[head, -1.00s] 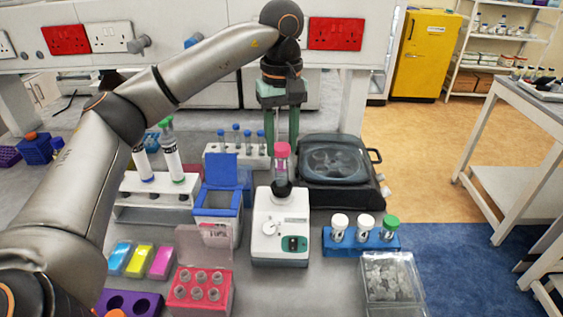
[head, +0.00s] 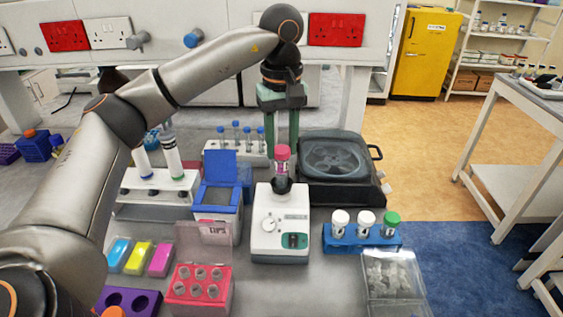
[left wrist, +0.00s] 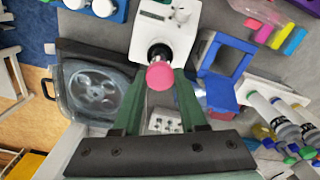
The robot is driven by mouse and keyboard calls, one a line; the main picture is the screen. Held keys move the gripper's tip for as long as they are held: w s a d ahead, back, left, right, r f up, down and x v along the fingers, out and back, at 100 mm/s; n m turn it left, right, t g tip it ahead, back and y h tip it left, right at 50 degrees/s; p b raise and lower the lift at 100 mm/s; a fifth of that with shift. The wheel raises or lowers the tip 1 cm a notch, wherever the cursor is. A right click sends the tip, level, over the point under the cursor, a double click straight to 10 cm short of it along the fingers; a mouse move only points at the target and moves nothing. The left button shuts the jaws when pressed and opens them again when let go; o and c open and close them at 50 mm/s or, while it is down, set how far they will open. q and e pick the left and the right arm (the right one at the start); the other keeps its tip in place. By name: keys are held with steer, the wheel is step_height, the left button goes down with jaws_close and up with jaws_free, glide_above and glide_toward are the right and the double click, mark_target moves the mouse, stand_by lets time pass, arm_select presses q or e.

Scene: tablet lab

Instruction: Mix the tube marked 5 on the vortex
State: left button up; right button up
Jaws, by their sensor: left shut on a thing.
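The vortex mixer (head: 265,238) is a white box with a dial, a dark green front panel and a black cup on top. A clear tube with a pink cap (head: 282,152) stands about upright at the cup; no number on it is readable. Its cap (left wrist: 160,75) also shows in the left wrist view, in line with the black cup (left wrist: 160,53). My left gripper (head: 283,150), with green fingers, comes from behind and is shut on this tube. The fingers (left wrist: 160,82) hide part of it in the left wrist view. My right gripper is in neither view.
A blue rack (head: 345,247) with several capped tubes stands right of the mixer. A dark centrifuge-like device (head: 375,195) is behind right. A blue open box (head: 218,197), a white tube rack (head: 130,212) and a pink rack (head: 178,299) stand to the left.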

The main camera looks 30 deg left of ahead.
arm_select(q)
steer(key=shift+f, duration=0.45)
stand_by(2.7)
steer(key=shift+r, duration=0.15)
stand_by(2.8)
steer(key=shift+r+p, duration=0.5)
steer(key=shift+r, duration=0.05)
jaws_close()
steer(key=shift+r+p, duration=1.65)
steer(key=shift+r, duration=0.25)
